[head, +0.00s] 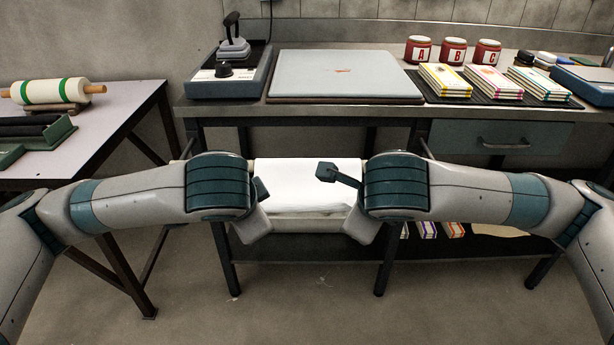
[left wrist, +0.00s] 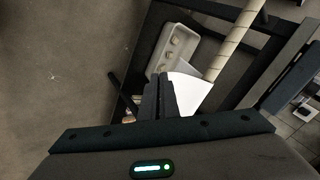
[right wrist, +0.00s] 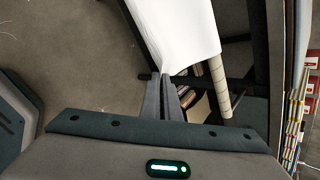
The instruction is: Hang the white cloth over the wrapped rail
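The white cloth (head: 305,180) is spread between my two arms in the head view, in front of the bench. It covers a stretch of the wrapped rail (left wrist: 230,45). The rail also comes out from under the cloth in the right wrist view (right wrist: 219,85). I cannot tell how far the cloth hangs behind the rail. My left gripper (left wrist: 159,78) is shut at the cloth's edge, with cloth (left wrist: 192,92) at its tips. My right gripper (right wrist: 165,78) is shut on a cloth corner, and the cloth (right wrist: 175,30) fans out from it.
The bench (head: 340,108) behind carries a grey board (head: 345,75), several booklets and red jars (head: 453,52). A side table (head: 100,115) with a rolling pin (head: 50,91) stands left. A pale tray (left wrist: 176,47) lies low near the rail. The front floor is clear.

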